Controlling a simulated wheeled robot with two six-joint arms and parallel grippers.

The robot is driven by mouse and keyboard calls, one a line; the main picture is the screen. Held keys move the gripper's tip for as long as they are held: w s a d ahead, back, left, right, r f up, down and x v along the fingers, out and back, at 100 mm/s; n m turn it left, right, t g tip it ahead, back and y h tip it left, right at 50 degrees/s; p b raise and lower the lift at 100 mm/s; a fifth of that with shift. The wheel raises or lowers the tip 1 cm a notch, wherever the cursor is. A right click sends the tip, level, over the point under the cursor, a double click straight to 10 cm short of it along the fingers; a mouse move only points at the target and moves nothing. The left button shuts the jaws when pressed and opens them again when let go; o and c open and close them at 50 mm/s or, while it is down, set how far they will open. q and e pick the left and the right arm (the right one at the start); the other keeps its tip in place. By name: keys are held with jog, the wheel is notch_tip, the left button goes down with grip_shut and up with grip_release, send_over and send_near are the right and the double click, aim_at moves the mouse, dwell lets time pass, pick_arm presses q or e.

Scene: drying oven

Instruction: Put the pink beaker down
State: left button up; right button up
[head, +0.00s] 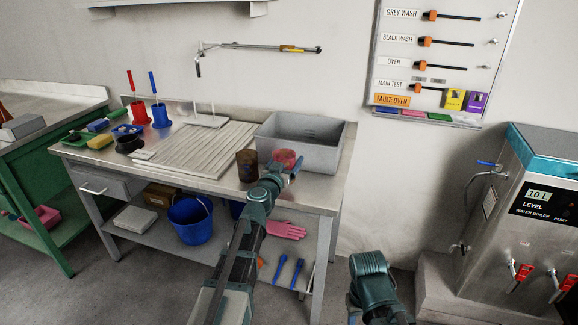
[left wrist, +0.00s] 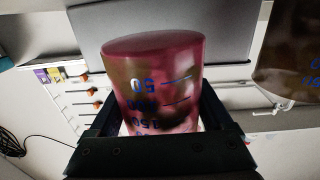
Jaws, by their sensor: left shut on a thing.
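The pink beaker (head: 287,157) is translucent, with blue volume marks that show in the left wrist view (left wrist: 155,70). My left gripper (head: 284,169) is shut around it, with a finger on each side in the left wrist view (left wrist: 158,118). The beaker is at the front of the steel bench (head: 210,186), before the grey basin. I cannot tell whether its base touches the bench. A brown beaker (head: 247,165) stands just to its left and also shows in the left wrist view (left wrist: 290,50). My right arm shows low in the head view, but its gripper does not.
The grey basin (head: 290,134) sits close behind the pink beaker. A ribbed draining board (head: 195,150) lies left of the brown beaker. Brushes in red and blue holders (head: 160,116) stand at the back left. A water boiler (head: 525,200) is at the right.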

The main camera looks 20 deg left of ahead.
pick_arm(q)
jog(key=shift+w+f+b, duration=0.3)
jog(key=shift+w, duration=0.35)
jog(key=shift+w+f+b, duration=0.25)
jog(key=shift+w+f, duration=0.05)
jog(key=shift+w, duration=0.3)
jog(key=shift+s+f+b, duration=0.1)
jog(key=shift+f+b, duration=0.65)
jog(key=shift+f, duration=0.05)
jog(key=shift+s+a+f+b, duration=0.1)
jog(key=shift+f+b, duration=0.3)
jog(key=shift+b, duration=0.05)
jog(key=shift+r, duration=0.1)
jog(key=shift+f, duration=0.3)
jog(key=o, duration=1.1)
jog(key=shift+r, duration=0.15)
